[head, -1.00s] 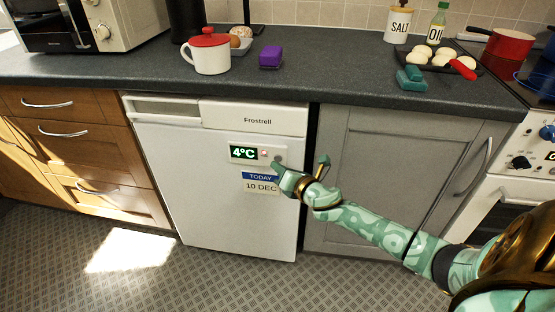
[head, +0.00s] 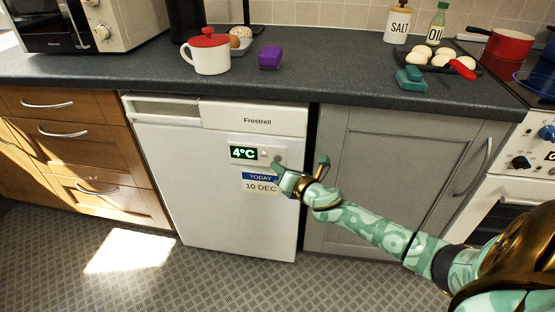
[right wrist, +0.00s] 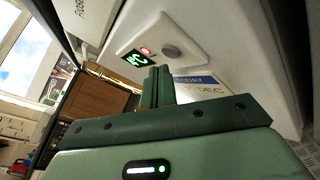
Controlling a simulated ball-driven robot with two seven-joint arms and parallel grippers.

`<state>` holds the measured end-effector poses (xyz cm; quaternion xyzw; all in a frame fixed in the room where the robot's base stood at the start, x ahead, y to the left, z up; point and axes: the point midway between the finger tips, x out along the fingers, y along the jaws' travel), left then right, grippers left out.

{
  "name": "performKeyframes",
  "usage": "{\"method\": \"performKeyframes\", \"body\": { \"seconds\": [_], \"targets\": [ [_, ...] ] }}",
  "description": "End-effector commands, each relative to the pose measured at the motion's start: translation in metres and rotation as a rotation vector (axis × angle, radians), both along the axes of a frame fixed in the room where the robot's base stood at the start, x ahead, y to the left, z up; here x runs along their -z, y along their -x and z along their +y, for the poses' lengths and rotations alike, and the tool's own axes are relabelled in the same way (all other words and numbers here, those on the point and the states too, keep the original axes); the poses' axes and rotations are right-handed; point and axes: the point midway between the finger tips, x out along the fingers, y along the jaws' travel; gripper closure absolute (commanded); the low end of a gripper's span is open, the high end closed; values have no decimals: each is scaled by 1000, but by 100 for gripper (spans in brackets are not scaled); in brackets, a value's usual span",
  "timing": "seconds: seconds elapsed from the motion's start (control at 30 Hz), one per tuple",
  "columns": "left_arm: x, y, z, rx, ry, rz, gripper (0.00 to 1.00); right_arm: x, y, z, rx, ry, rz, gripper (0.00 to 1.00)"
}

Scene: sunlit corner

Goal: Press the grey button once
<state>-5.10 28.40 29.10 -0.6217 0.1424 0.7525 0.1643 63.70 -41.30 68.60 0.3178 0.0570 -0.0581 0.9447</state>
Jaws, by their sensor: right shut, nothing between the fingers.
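The grey button (right wrist: 172,49) is round and sits on the white control panel (head: 283,151) of the fridge, beside a small indicator light (right wrist: 145,50) and the green 4°C display (head: 243,153). In the right wrist view the button's face shows just beyond my fingertips. My right gripper (head: 277,166) is shut and empty, its tips at the panel's lower right by the button; it also shows in the right wrist view (right wrist: 157,73). In the head view the tips partly cover the button. I cannot tell whether they touch it. My left gripper is out of view.
The white fridge (head: 220,210) stands under the dark worktop (head: 340,85), between wooden drawers (head: 85,150) and a grey cupboard (head: 385,165). A date label (head: 261,187) is just below the panel. The floor in front is clear.

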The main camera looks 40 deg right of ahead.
Motion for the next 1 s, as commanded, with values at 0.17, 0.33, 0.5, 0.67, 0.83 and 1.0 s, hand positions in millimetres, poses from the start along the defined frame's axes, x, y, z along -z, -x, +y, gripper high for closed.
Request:
{"method": "performKeyframes", "body": {
  "seconds": [0.17,0.33,0.5,0.67,0.83,1.0],
  "targets": [
    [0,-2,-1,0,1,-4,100,0,0,0,0,0,0,100],
    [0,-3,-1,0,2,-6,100,0,0,0,0,0,0,100],
    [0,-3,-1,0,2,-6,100,0,0,0,0,0,0,100],
    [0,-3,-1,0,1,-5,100,0,0,0,0,0,0,100],
    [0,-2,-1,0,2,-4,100,0,-2,-2,0,1,-1,100],
    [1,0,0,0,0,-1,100,-1,-5,-6,1,0,-1,100]
  ]
}}
